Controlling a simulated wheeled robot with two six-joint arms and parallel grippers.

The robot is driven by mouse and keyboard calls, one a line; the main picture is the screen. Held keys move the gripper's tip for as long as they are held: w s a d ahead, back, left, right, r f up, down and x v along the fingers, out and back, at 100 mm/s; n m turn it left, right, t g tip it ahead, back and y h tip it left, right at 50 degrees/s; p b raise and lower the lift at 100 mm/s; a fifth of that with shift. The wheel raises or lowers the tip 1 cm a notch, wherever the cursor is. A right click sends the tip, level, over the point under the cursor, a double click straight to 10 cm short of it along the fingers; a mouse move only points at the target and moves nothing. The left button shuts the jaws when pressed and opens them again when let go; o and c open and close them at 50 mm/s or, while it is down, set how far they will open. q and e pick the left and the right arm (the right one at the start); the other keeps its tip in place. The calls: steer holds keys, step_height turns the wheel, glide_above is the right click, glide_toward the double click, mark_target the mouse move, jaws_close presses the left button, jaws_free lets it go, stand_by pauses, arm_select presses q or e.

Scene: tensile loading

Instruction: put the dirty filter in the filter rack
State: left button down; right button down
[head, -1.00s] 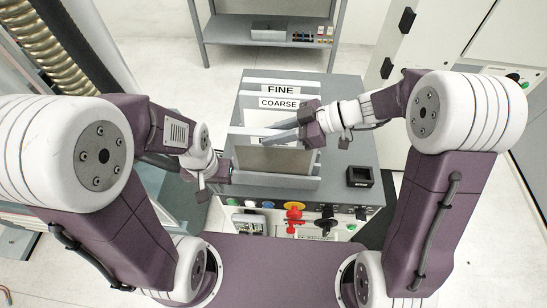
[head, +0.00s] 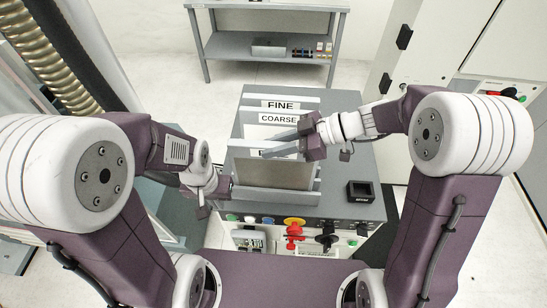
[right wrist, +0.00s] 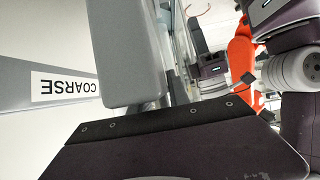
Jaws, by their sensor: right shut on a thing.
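The filter rack (head: 318,170) stands on the grey bench, with upright plates labelled FINE (head: 280,105) and COARSE (head: 278,119). A third label behind the front is mostly covered. A flat beige-grey filter panel (head: 275,175) stands upright at the front of the rack; I cannot tell if it is fully seated. My right gripper (head: 282,144) is shut on the filter near its top edge, its fingers reaching in from the right. The right wrist view shows a grey finger (right wrist: 125,50) beside the COARSE label. My left gripper (head: 224,188) is at the rack's left side; its jaws are unclear.
A small black box (head: 360,191) sits on the bench to the right. Knobs and a red switch (head: 293,230) line the bench front. A grey shelf (head: 265,45) stands at the back, a white cabinet (head: 425,60) at the right.

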step_height(320, 180, up, 9)
steer(key=shift+s+f+b, duration=0.1)
steer(key=shift+b, duration=0.85)
steer(key=shift+w+d+f+b, duration=0.1)
steer(key=shift+w+f+b, duration=0.15)
steer(key=shift+b, duration=0.8)
steer(key=shift+r, duration=0.35)
steer(key=shift+f+p, duration=0.25)
steer(key=shift+p, duration=0.05)
step_height(320, 180, down, 5)
steer(key=shift+r+p, duration=0.1)
steer(key=shift+p, duration=0.45)
steer(key=shift+w+f, duration=0.1)
steer(key=shift+f, duration=0.45)
step_height(320, 180, down, 4)
steer(key=shift+r+p, duration=0.25)
steer(key=shift+p, duration=0.2)
